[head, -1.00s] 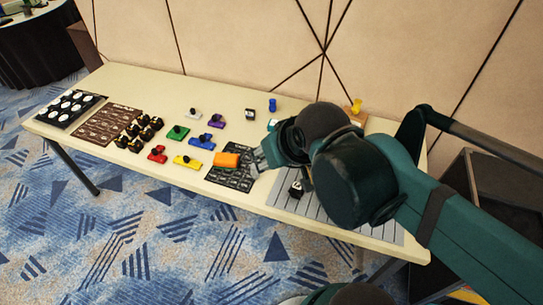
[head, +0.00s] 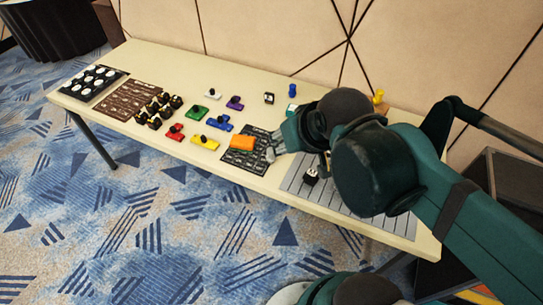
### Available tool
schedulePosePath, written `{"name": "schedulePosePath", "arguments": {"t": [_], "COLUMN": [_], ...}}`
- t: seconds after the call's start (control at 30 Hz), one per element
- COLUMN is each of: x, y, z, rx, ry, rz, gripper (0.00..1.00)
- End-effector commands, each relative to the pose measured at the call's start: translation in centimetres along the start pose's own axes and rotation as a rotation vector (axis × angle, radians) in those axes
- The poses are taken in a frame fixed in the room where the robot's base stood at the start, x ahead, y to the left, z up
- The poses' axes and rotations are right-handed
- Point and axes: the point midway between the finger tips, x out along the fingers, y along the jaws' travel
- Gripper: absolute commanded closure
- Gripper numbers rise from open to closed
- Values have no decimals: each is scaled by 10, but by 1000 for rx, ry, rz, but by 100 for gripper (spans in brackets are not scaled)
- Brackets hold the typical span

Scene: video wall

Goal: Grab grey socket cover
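A small pale grey-white piece with a dark knob (head: 213,94) lies at the back of the table's middle, behind a green piece. It may be the grey socket cover, but it is too small to tell for sure. My gripper (head: 272,149) is low over the table, by the right edge of a black patterned board (head: 240,162) and right of an orange block (head: 242,143). It is apart from the pale piece. The arm hides part of the table behind it, and the fingers are too small to tell whether they are open.
Green (head: 197,109), purple (head: 235,103), blue (head: 220,124), red (head: 175,131) and yellow (head: 205,142) knobbed pieces lie left of my gripper. Several black-and-gold items (head: 158,111) stand beside a brown board (head: 127,101). A grey slatted mat (head: 326,192) lies at right.

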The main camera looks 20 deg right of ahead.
Motion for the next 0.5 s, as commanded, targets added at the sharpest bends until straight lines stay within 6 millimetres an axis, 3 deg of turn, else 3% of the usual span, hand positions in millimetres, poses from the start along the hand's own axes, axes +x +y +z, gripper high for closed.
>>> {"name": "schedulePosePath", "arguments": {"t": [0.5], "x": [4], "y": [0], "z": [-6], "rx": [-47], "ry": [-18], "rz": [0], "gripper": [61]}}
